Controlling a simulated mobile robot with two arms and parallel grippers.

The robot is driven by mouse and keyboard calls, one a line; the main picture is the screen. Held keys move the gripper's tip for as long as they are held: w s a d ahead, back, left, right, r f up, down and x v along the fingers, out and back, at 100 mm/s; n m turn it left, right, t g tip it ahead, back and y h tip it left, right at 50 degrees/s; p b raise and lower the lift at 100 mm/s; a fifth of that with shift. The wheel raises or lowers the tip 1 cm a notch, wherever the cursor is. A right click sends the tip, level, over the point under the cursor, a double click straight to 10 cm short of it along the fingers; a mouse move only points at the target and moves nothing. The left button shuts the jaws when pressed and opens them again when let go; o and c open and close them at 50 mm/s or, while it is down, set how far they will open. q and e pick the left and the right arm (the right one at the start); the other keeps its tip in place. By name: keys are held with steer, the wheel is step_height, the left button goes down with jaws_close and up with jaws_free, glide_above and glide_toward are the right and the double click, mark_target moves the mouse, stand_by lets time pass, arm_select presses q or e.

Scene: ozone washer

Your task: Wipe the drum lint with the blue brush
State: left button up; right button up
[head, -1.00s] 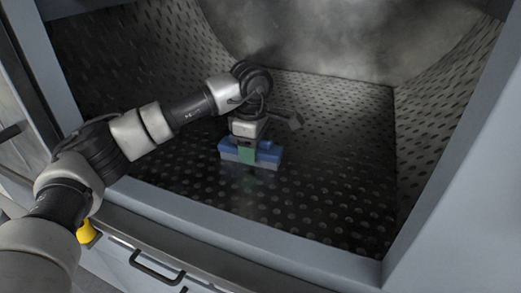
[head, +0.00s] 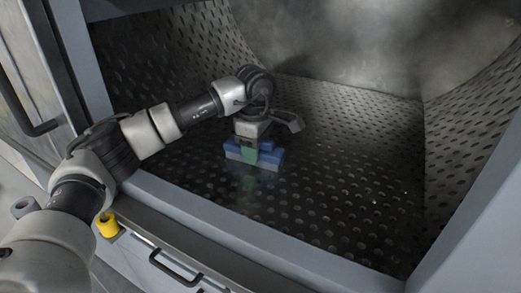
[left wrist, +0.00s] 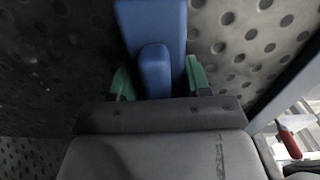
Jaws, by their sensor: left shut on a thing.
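The blue brush (head: 265,158) is inside the perforated metal drum, low over or on the drum floor (head: 330,200); contact is hard to tell. My left gripper (head: 249,152), with green fingertips, is shut on its handle from above. In the left wrist view the blue brush (left wrist: 153,25) is upright in the picture, its handle between the green fingers (left wrist: 154,78) of my left gripper. Grey, hazy lint-like film (head: 350,50) shows on the drum's back wall. My right gripper is not in view.
The drum opening has a grey frame, with its front sill (head: 230,230) below my left arm and a side wall (head: 470,190) at right. A yellow object (head: 107,225) sits outside near the sill. Black handles (head: 172,268) are on the front. The drum floor to the right is clear.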

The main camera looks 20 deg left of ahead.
mark_target(282, 150)
arm_select(q)
steer(key=shift+w+a+p, duration=0.15)
steer(key=shift+a+p, duration=0.05)
steer(key=shift+a, duration=1.6)
steer(key=shift+w+a+p, duration=0.1)
steer(key=shift+a+p, duration=0.05)
steer(key=shift+a, duration=1.6)
steer(key=shift+w+d+f+p, duration=0.15)
steer(key=shift+w+p, duration=0.2)
steer(key=shift+w, duration=0.65)
steer(key=shift+s+d+p, duration=0.15)
steer(key=shift+d+p, duration=0.25)
steer(key=shift+d, duration=1.35)
steer(key=shift+s+d, duration=0.2)
steer(key=shift+d, duration=1.9)
steer(key=shift+s+d+p, duration=0.2)
steer(key=shift+d+p, duration=0.25)
steer(key=shift+d, duration=2.2)
steer(key=shift+d+r, duration=0.2)
steer(key=shift+d, duration=0.85)
steer(key=shift+s+d+f, duration=0.1)
steer(key=shift+s+d, duration=0.05)
steer(key=shift+d, duration=0.95)
steer(key=shift+s+d+f, duration=0.1)
steer(key=shift+d, duration=0.95)
steer(key=shift+s+d+r, duration=0.1)
steer(key=shift+d, duration=1.45)
